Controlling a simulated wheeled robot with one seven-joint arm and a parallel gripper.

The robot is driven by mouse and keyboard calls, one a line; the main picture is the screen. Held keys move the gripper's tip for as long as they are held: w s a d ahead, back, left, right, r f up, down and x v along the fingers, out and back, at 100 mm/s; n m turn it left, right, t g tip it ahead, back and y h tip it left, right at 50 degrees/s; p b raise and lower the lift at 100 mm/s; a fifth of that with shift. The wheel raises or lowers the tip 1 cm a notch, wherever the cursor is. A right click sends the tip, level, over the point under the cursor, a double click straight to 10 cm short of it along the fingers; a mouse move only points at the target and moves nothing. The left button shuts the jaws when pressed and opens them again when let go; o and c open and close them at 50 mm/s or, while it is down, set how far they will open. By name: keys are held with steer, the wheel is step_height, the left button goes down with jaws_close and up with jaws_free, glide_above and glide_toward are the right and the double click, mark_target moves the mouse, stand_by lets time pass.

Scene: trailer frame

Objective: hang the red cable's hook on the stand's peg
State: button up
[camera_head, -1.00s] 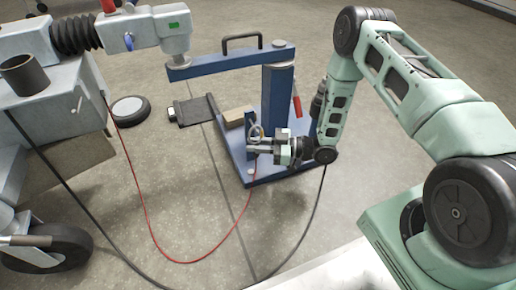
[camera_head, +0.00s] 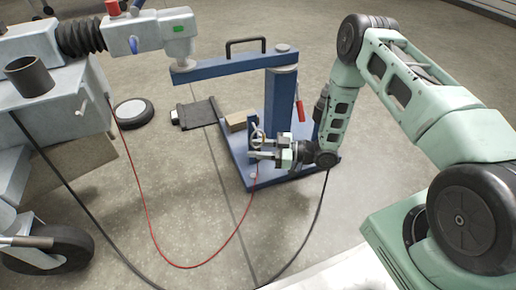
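The red cable (camera_head: 146,208) runs from the grey machine at left, sags over the floor, and rises to my gripper. A small pale ring-shaped hook (camera_head: 258,134) is at its upper end, just above my fingers, against a short blue post (camera_head: 252,122) on the blue stand (camera_head: 282,95). The peg is too small and covered to make out, so I cannot tell whether the hook sits around it or beside it. My gripper (camera_head: 257,149) points left, low over the stand's base. Its two fingers look spread apart, with a gap between them.
The stand's blue arm (camera_head: 228,67) with a black handle reaches left above the base. A cardboard-coloured block (camera_head: 238,121) lies beside the post. A black cable (camera_head: 308,232) hangs below my arm. The grey machine (camera_head: 60,95) is at left. Floor in front is mostly clear.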

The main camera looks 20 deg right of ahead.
steer(key=shift+o, duration=0.5)
steer(key=p+v, duration=0.8)
steer(key=v, duration=0.9)
steer(key=shift+d, duration=0.15)
steer(key=shift+s+f, duration=0.1)
